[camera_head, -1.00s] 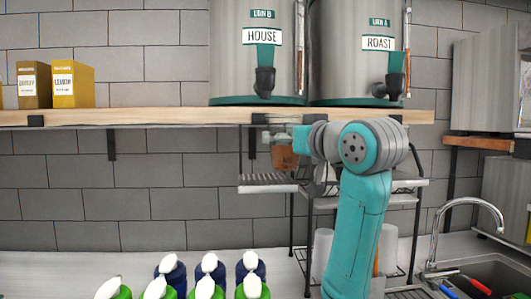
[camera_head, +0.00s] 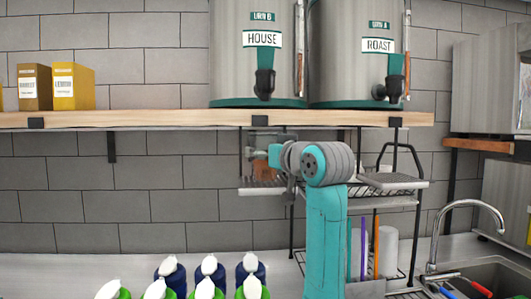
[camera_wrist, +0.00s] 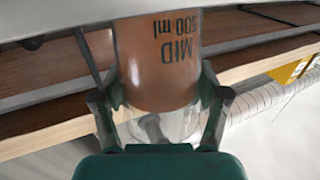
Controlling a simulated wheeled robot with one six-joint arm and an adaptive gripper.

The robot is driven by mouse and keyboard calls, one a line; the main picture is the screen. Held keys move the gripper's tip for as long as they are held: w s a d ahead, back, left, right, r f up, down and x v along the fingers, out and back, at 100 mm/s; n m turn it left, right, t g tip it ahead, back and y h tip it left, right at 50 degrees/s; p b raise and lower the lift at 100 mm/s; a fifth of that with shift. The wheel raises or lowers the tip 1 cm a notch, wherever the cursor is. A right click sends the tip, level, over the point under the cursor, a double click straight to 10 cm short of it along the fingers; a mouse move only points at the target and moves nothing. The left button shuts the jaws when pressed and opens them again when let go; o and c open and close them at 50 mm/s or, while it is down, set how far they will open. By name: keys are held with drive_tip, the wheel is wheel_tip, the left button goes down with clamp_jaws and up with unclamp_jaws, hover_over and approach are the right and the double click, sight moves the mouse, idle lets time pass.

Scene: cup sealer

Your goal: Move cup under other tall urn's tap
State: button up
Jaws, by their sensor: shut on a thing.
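My gripper (camera_wrist: 162,100) is shut around a clear cup (camera_wrist: 158,65) with brown contents and upside-down "MID 500 ml" lettering. In the head view the cup (camera_head: 261,171) shows as a small brown patch left of my wrist, partly hidden, below the wooden shelf. Two tall metal urns stand on that shelf: the HOUSE urn (camera_head: 232,60) on the left and the ROAST urn (camera_head: 345,65) on the right. The HOUSE tap (camera_head: 265,83) and ROAST tap (camera_head: 393,89) are dark and face front. The cup is below the HOUSE urn, apart from its tap.
A wire rack (camera_head: 400,181) with cups stands behind my arm. Several pump bottles (camera_head: 210,270) stand at the front, and a sink (camera_head: 485,270) is at right.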

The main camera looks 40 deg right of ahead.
drive_tip(key=o, duration=1.5)
drive_tip(key=shift+f, duration=0.1)
drive_tip(key=shift+r, duration=0.2)
drive_tip(key=v, duration=1.2)
